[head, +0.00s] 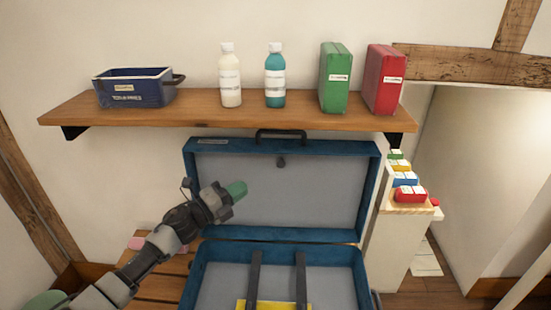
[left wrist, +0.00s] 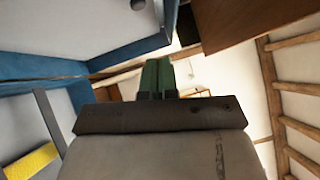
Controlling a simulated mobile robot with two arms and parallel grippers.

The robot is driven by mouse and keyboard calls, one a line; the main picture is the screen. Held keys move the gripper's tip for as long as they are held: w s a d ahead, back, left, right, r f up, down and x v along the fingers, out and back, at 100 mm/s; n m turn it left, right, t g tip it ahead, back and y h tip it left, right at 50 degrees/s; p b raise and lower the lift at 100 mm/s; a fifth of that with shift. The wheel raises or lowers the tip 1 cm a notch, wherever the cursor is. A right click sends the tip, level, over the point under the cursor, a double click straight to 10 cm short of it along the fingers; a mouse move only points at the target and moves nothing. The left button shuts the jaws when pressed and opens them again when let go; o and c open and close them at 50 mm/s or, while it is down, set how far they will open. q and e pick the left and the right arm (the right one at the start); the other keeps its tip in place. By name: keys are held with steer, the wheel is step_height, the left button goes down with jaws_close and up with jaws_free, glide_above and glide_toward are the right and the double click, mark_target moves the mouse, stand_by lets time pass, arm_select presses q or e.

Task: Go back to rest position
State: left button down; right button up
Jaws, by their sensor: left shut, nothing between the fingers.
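My left gripper (head: 237,190) reaches in from the left. Its green fingers are shut with nothing between them, in front of the raised lid of the open blue suitcase (head: 190,190). In the left wrist view the green fingers (left wrist: 157,78) show close together, and the blue suitcase edge (left wrist: 120,52) is at the left. A yellow thing (head: 285,305) lies in the suitcase bottom, partly cut off by the frame, under two dark straps (head: 254,275). My right gripper does not show.
A wooden wall shelf (head: 200,112) above holds a blue bin (head: 135,90), a white bottle (head: 230,82), a teal bottle (head: 275,82), a green box (head: 334,78) and a red box (head: 384,80). At right, a pale stand (head: 395,240) carries several small coloured boxes. Slatted wood (head: 160,282) lies beside the suitcase.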

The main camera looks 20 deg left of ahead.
arm_select(q)
steer(key=s+d+f+n+g+y, duration=0.2)
steer(key=s+f+n+y, duration=0.4)
steer(key=s+n, duration=0.3)
steer(key=s+d+f+n+g+y, duration=0.25)
steer(key=s+f+n+y, duration=0.4)
steer(key=n, duration=0.35)
steer(key=s+d+f+n+g+h, duration=0.1)
steer(key=s+d+n+g, duration=0.2)
steer(key=s, duration=0.7)
steer(key=s+d+f+n+g+h, duration=0.1)
steer(key=s+n+g, duration=0.2)
steer(key=s+g, duration=0.55)
step_height(320, 180, down, 22)
steer(key=s+t+p, duration=0.2)
steer(key=s+a+f+g, duration=0.1)
steer(key=s+a+f, duration=0.2)
steer(key=s+f, duration=1.4)
steer(key=shift+m+g+p, duration=0.3)
steer(key=shift+m+p, duration=0.1)
